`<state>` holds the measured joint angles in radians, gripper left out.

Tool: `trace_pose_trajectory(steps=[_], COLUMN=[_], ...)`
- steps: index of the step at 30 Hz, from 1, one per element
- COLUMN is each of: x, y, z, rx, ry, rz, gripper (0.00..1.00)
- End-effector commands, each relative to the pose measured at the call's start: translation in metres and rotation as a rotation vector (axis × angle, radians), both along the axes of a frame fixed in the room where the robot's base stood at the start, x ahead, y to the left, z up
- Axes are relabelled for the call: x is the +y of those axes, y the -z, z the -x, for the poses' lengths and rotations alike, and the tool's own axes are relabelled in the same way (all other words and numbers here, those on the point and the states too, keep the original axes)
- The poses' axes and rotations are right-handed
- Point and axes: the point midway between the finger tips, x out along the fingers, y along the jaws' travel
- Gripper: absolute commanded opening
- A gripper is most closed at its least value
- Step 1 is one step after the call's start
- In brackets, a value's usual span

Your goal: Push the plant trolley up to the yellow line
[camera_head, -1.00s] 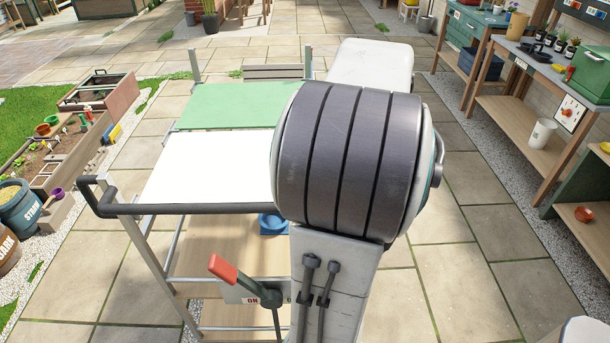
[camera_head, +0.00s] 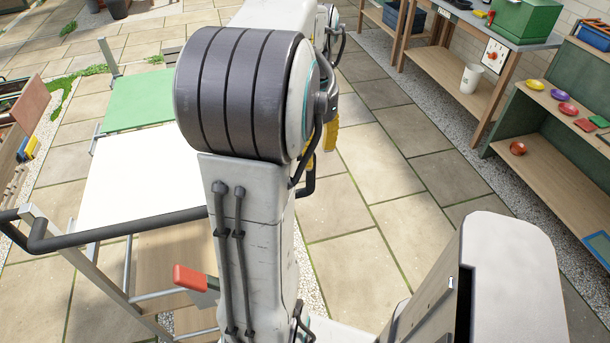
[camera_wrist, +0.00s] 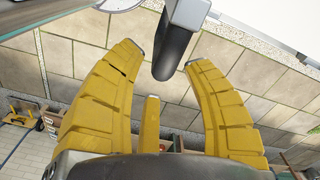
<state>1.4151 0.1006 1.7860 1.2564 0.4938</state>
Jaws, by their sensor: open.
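The plant trolley stands at the left of the head view. It has a white top (camera_head: 145,175), a green panel (camera_head: 150,100), a lower wooden shelf and a black push handle (camera_head: 120,226) along its near edge. A lever with a red grip (camera_head: 189,277) sits below the handle, partly hidden by my arm. My gripper (camera_wrist: 166,60) is open, its yellow fingers spread. In the wrist view a black bar end on a grey bracket (camera_wrist: 172,55), probably the handle's corner, shows between the fingertips; contact cannot be told. In the head view my arm hides most of the gripper. No yellow line shows.
A workbench (camera_head: 440,65) with a white bucket (camera_head: 471,78) below stands at the upper right. A green shelf unit (camera_head: 550,160) with coloured dishes is on the right. Wooden planters edge the left. The paving (camera_head: 385,190) between trolley and benches is clear.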

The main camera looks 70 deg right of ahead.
Motion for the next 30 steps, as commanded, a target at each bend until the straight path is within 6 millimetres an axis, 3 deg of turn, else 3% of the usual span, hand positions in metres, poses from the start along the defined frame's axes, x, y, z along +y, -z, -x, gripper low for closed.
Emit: trace_pose_trajectory(steps=[8,24,30], x=[-0.001,-0.001,-0.001], y=[0.014,0.070,0.078], z=[0.002,0.002,0.002], rx=[0.001,0.001,0.000], ry=[0.010,0.009,0.009], rz=[-0.006,-0.004,-0.002], gripper=[0.45,0.45,0.45])
